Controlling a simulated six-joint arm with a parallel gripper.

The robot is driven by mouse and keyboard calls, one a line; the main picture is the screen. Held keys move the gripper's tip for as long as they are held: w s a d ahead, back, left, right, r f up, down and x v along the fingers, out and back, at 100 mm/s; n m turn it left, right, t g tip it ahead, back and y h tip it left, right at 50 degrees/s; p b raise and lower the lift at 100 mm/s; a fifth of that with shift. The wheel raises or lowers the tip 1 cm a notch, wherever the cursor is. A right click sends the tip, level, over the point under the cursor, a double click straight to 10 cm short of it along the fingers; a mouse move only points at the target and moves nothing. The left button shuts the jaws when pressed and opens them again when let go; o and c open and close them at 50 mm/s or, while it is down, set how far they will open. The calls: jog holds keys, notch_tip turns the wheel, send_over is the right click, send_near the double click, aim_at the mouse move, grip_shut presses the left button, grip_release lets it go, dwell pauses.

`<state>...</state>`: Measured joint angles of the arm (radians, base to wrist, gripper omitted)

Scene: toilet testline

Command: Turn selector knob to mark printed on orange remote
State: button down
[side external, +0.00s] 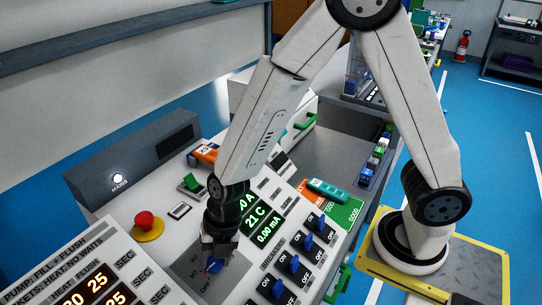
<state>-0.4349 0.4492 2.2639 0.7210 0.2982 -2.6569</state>
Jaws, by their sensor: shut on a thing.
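The selector knob (214,267) is blue and sits on a grey plate (184,275) low in the side external view. Printed marks stand around it, among them "OFF" at its lower left and what looks like "M7" at its left. My gripper (216,256) points down over the knob and is shut on it, hiding its upper part. Which mark the knob points to I cannot tell. The orange remote (206,154) lies at the back of the panel, left of my forearm, with a small white label. The print on that label is too small to read surely.
A red emergency button (145,221) stands left of my gripper. Blue breaker switches (288,262) line the right. Green displays (262,217) stand just right of my wrist. A teal remote (327,190) lies across orange and green areas. A timer panel (88,283) fills the lower left.

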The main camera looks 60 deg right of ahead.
jog(key=shift+m+t+y, duration=0.3)
jog(key=shift+m, duration=1.3)
jog(key=shift+c, duration=1)
grip_release()
jog(key=shift+d+r, duration=0.15)
jog(key=shift+r, duration=0.05)
jog(key=v, duration=0.7)
jog(key=shift+s+d, duration=0.15)
jog(key=shift+s, duration=0.1)
jog(key=shift+r, duration=0.1)
